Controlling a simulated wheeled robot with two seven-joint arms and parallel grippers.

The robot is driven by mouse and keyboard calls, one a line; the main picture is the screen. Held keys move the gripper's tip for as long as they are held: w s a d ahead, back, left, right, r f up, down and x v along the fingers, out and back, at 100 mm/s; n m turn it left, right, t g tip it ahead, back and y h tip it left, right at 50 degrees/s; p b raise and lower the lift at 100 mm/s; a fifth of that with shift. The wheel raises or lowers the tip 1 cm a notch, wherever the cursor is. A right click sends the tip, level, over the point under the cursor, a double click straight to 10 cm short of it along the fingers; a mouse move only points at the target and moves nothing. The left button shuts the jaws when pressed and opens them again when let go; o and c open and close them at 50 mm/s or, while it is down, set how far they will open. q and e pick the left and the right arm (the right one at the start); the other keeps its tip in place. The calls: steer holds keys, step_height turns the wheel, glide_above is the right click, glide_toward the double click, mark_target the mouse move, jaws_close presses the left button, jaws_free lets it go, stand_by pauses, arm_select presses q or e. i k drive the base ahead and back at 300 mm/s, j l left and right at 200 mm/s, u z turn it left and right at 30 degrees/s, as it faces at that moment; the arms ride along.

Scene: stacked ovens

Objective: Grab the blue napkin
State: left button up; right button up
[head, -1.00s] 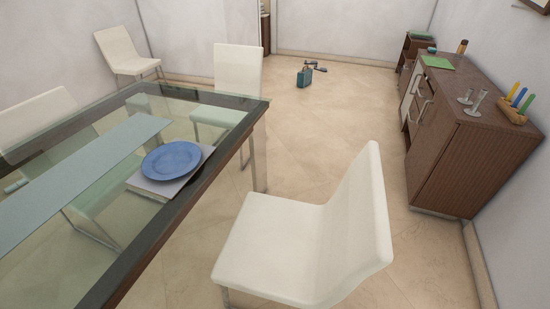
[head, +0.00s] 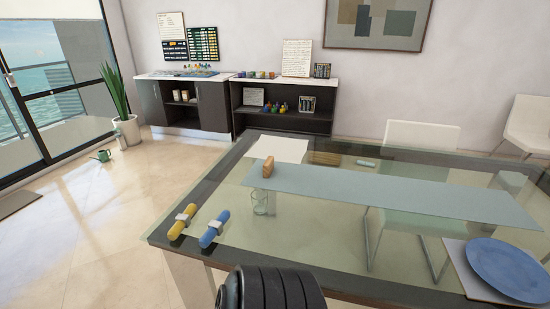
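The blue napkin (head: 209,236) is rolled up with a pale ring around its middle. It lies on the near left corner of the glass table (head: 330,262), just right of a similar rolled yellow napkin (head: 177,230). A black ribbed part of my own arm shows at the bottom edge, in front of the table. Neither of my grippers is in view, so their fingers cannot be seen.
A drinking glass (head: 260,202), a small wooden block (head: 268,167) and a pale runner (head: 400,190) are on the table. A blue plate (head: 510,268) sits at the right. White chairs (head: 422,135) stand behind.

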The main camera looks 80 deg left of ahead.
mark_target(215, 228)
steer(key=u, duration=3.2)
